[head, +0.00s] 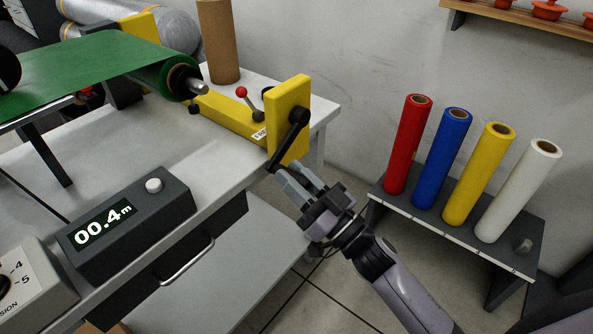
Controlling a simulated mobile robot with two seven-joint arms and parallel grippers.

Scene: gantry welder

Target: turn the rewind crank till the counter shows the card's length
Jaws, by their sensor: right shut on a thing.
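The black rewind crank (298,120) is mounted on the yellow upright bracket (288,95) at the table's right end. Its arm slants down and left from the hub. My right gripper (285,172) is shut on the crank's handle at the lower end, and its fingers hide most of the handle. The counter (125,220) is a dark box at the front of the table, with a white button on top. Its display (102,225) reads 00.4 m. I see no card with a length in this view. My left gripper is not in view.
A green sheet (85,65) runs over a roller at the upper left. A red-knobbed lever (243,93) and a brown cardboard tube (218,40) are behind the bracket. Red, blue, yellow and white rolls stand on a low rack (460,240) to the right of my right arm.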

